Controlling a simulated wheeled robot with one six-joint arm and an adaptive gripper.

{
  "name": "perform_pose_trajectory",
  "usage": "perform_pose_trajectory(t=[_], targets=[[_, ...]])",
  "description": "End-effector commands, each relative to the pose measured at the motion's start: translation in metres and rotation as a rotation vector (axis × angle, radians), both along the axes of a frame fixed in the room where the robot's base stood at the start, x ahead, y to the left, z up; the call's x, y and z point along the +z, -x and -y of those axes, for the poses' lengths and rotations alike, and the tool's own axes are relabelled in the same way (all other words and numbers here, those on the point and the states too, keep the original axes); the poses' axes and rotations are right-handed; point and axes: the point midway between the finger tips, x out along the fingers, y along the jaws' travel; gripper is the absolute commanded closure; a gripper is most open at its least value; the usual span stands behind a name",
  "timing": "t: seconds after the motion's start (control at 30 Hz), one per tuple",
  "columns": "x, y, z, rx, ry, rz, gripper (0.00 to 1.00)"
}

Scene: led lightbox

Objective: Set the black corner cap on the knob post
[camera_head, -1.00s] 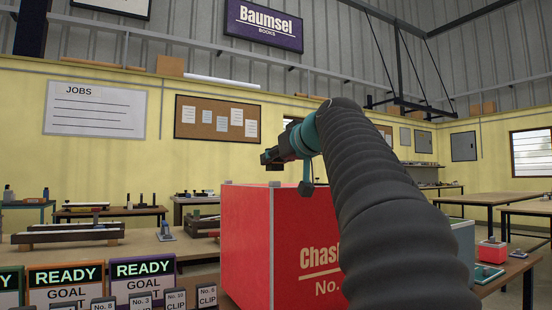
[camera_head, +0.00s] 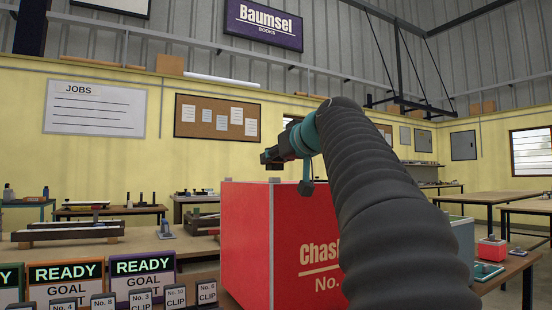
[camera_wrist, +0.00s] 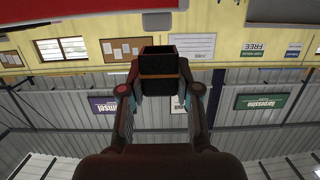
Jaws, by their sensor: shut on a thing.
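My gripper (camera_wrist: 160,92) is shut on the black corner cap (camera_wrist: 165,62), a dark open box shape held between the two fingertips in the wrist view. In the head view my gripper (camera_head: 278,157) points left, above the top of a red box (camera_head: 246,240), and the cap is hard to tell from the dark fingers. A small grey knob post (camera_head: 274,180) stands on the box top below the gripper. In the upside-down wrist view the post (camera_wrist: 157,22) juts from the red box's edge, apart from the cap.
A bench at left holds a long dark fixture (camera_head: 68,231), a small grey stand (camera_head: 165,230), READY signs (camera_head: 142,272) and clip cards at the front. A grey-green box (camera_head: 461,235) stands right of the red box, partly behind my arm. The air around the gripper is clear.

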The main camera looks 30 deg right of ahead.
Motion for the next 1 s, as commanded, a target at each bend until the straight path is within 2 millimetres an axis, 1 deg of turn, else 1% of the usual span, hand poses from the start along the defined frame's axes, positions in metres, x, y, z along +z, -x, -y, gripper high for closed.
perform_pose_trajectory(t=[1.0], targets=[[-0.022, 0.000, 0.000, 0.000, 0.000, 0.000, 1.00]])
